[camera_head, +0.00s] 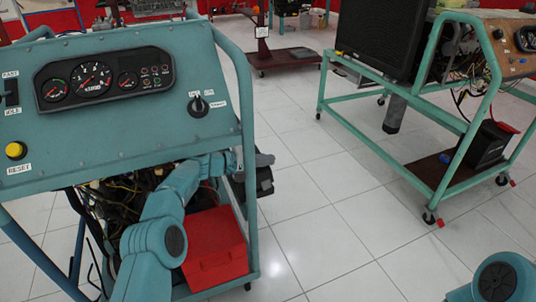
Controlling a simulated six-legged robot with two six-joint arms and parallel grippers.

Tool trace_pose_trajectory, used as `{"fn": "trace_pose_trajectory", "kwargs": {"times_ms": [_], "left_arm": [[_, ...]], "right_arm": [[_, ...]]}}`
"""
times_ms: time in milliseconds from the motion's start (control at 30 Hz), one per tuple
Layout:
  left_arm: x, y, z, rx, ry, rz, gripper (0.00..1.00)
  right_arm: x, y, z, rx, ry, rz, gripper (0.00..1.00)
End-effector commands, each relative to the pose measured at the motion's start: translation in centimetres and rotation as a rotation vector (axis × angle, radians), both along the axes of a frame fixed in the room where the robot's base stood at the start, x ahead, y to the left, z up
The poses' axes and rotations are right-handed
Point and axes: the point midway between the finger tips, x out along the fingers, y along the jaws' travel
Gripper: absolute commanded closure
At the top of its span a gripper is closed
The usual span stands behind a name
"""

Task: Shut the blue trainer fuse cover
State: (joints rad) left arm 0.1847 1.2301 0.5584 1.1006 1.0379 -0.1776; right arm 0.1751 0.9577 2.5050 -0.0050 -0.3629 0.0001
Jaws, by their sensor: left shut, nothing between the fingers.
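The blue trainer (130,120) stands at the left, with its sloped gauge panel and tube frame. A dark box-like part (264,182) sits at the outer right side of its frame, below the panel; it may be the fuse box. I cannot make out its cover or how far it stands open. My left arm reaches up from the bottom, in front of the wiring, to the right frame post. My left gripper (263,159) is shut and empty by the post, just above the dark part, partly hidden. I cannot tell if they touch. My right gripper is out of view.
A red box (214,248) sits low in the trainer beside my left arm. Loose wiring (115,205) hangs under the panel. A second green-framed trainer (440,120) on wheels stands at the right. White tiled floor (320,215) between them is clear.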

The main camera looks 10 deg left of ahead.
Motion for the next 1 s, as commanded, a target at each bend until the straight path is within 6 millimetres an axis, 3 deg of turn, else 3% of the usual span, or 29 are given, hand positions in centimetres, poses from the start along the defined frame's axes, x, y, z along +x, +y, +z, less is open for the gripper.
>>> {"fn": "trace_pose_trajectory", "kwargs": {"times_ms": [333,1000], "left_arm": [[0.2,-0.1,-0.9,0.079,0.053,-0.001,1.00],[0.3,-0.6,-1.2,0.098,0.066,0.000,1.00]], "right_arm": [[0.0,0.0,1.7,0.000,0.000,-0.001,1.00],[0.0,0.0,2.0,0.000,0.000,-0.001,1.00]]}}
